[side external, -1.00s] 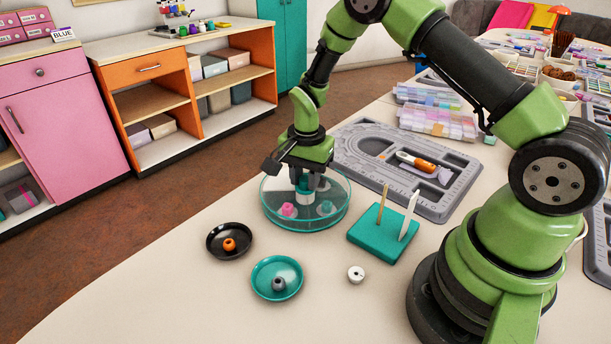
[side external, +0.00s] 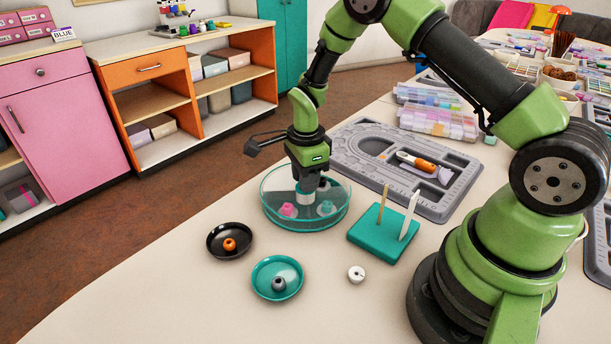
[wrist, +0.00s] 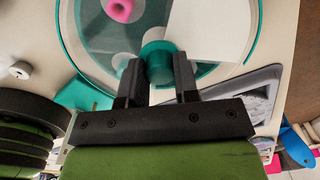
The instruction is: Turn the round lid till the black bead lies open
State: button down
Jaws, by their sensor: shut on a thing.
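A round see-through case with a teal rim (side external: 270,217) stands on the table, its clear lid on top. My gripper (side external: 309,187) points down over its middle, shut on the lid's teal knob (wrist: 158,62). A pink bead (side external: 288,210) and a teal bead (side external: 326,208) show in the case. The pink bead (wrist: 121,9) also shows at the top of the wrist view, left of the knob. A pale wedge (wrist: 212,30) lies right of the knob; I cannot tell whether it is a gap or a lid panel. I see no black bead.
A white bead (side external: 356,274) lies loose. A teal peg block (side external: 366,245) and a grey bead board (side external: 449,203) stand close on the right.

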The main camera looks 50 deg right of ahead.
dwell(0.3)
jog(key=c, duration=0.8)
grip_release()
jog(key=shift+c, duration=0.2)
jog(key=shift+r, duration=0.1)
notch_tip(320, 180, up, 10)
jog(key=shift+s, duration=0.1)
notch_tip(320, 180, up, 8)
jog(key=r+n+t, duration=0.1)
jog(key=n+t, duration=0.1)
jog(key=n, duration=0.2)
send_over(313, 200)
jog(key=s+a+r+n+t+y, duration=0.1)
jog(key=s+a+r+n+t, duration=0.2)
jog(key=s+r+n, duration=0.5)
jog(key=s+a+n+t+y, duration=0.1)
jog(key=s+a+n+t, duration=0.1)
jog(key=s+n, duration=0.5)
jog(key=shift+s, duration=1)
